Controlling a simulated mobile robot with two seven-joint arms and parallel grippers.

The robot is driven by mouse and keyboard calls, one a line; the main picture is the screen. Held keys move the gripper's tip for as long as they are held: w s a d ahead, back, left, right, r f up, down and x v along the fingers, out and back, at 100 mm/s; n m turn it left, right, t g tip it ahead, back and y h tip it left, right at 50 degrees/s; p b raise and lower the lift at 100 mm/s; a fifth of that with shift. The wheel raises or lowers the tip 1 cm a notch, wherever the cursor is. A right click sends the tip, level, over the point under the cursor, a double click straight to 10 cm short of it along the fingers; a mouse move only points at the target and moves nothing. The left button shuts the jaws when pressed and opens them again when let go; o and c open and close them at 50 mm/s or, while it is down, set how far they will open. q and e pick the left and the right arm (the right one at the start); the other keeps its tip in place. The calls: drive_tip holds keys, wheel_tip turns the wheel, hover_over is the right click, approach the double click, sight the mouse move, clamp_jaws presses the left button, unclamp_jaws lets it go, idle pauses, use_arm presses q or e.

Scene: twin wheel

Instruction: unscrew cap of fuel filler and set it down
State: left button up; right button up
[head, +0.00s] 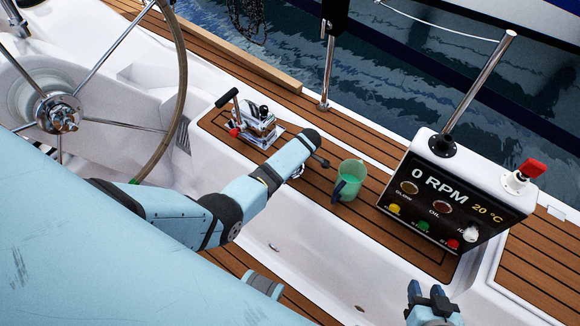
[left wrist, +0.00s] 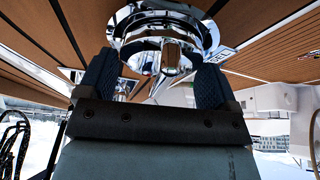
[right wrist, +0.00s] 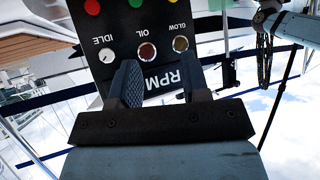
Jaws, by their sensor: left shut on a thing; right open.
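The chrome fuel filler (left wrist: 205,38) sits in the teak deck and fills the top of the left wrist view. Its shiny cap (left wrist: 168,55) is between the fingers of my left gripper (left wrist: 156,68), which is shut on it. I cannot tell whether the cap is loose or still seated. In the head view my left wrist hides most of the filler, and only a chrome bit shows beside it. My right gripper (head: 427,290) is open and empty, low in the head view. In the right wrist view it (right wrist: 160,82) points toward the engine panel.
A green jug (head: 350,174) stands on the teak to the right of my left wrist. The engine panel (head: 445,200) with knobs is farther right. A chrome throttle (head: 262,128) stands behind. The steering wheel (head: 178,90) is at left. Bare teak (head: 325,205) lies beside the jug.

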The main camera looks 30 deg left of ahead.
use_arm(q)
drive_tip(key=shift+f+n+g, duration=0.25)
drive_tip(key=shift+n+g, duration=0.05)
drive_tip(key=shift+n, duration=0.5)
drive_tip(key=shift+r+n, duration=0.2)
drive_tip(key=shift+n, duration=0.1)
drive_tip(key=o, duration=0.8)
